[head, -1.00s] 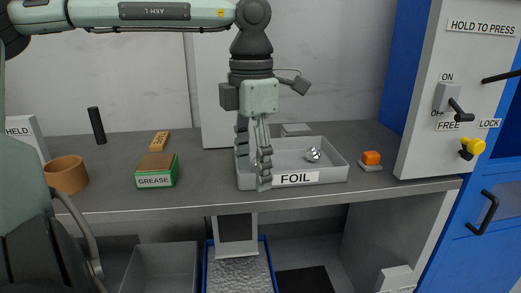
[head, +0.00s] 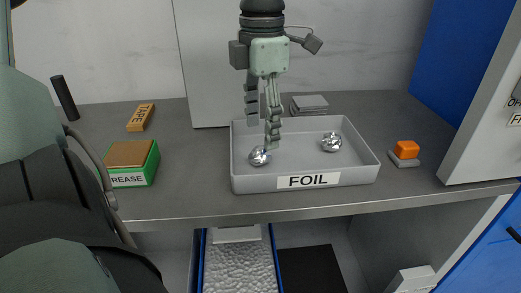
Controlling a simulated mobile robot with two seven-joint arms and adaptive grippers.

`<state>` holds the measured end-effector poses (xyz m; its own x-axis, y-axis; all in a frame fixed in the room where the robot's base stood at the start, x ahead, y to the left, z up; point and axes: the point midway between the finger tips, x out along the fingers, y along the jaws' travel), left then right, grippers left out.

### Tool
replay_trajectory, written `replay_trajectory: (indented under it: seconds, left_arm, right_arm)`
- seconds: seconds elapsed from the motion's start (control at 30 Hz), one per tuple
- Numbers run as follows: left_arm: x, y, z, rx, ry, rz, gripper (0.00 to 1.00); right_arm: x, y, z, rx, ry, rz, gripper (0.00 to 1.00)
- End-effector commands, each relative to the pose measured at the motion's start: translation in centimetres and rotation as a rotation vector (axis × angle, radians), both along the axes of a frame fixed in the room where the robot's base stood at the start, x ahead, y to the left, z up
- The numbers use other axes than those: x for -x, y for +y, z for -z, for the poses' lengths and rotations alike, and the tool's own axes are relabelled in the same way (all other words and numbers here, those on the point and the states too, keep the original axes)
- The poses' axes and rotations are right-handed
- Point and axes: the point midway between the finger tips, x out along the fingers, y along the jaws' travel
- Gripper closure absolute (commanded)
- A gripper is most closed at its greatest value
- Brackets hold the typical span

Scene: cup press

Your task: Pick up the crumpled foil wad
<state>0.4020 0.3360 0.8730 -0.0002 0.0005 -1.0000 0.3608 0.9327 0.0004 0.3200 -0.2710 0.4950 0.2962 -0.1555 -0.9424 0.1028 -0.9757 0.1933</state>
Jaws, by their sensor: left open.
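Two crumpled silver foil wads lie in a grey tray (head: 245,180) labelled FOIL on the bench. The left foil wad (head: 259,156) sits near the tray's left side, just below my left gripper's fingers. The right foil wad (head: 331,142) sits at the tray's right back, apart from the gripper. My left gripper (head: 262,135) points down over the left part of the tray. Its fingers are open and hold nothing. One fingertip lies close to the left wad in the picture; I cannot tell whether they touch. My right gripper is not in view.
A dark cylinder (head: 65,98) stands further left. An orange button-like piece (head: 406,150) is right of the tray. Grey flat pieces (head: 309,104) lie behind it.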

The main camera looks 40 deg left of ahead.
Motion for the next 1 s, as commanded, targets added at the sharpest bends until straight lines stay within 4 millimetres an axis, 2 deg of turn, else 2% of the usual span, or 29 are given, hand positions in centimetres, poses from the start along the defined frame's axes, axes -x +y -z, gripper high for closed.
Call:
replay_trajectory:
  seconds: [0.3,0.43,0.63,0.9,1.0]
  left_arm:
    - [0.6,-0.2,4.5,0.002,0.002,-0.001,0.4]
    - [0.6,-0.1,5.2,0.0,0.0,-0.002,0.4]
    - [0.5,-0.1,5.1,0.0,-0.001,-0.002,0.4]
    - [0.5,-0.1,5.1,0.0,-0.001,-0.002,0.73]
    - [0.5,-0.1,5.1,0.0,-0.001,-0.002,0.75]
  right_arm:
    - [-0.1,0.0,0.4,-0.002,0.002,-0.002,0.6]
    - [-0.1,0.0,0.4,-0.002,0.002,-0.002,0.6]
    - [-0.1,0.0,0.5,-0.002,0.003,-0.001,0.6]
    - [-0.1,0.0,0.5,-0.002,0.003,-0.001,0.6]
    - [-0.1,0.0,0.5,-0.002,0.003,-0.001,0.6]
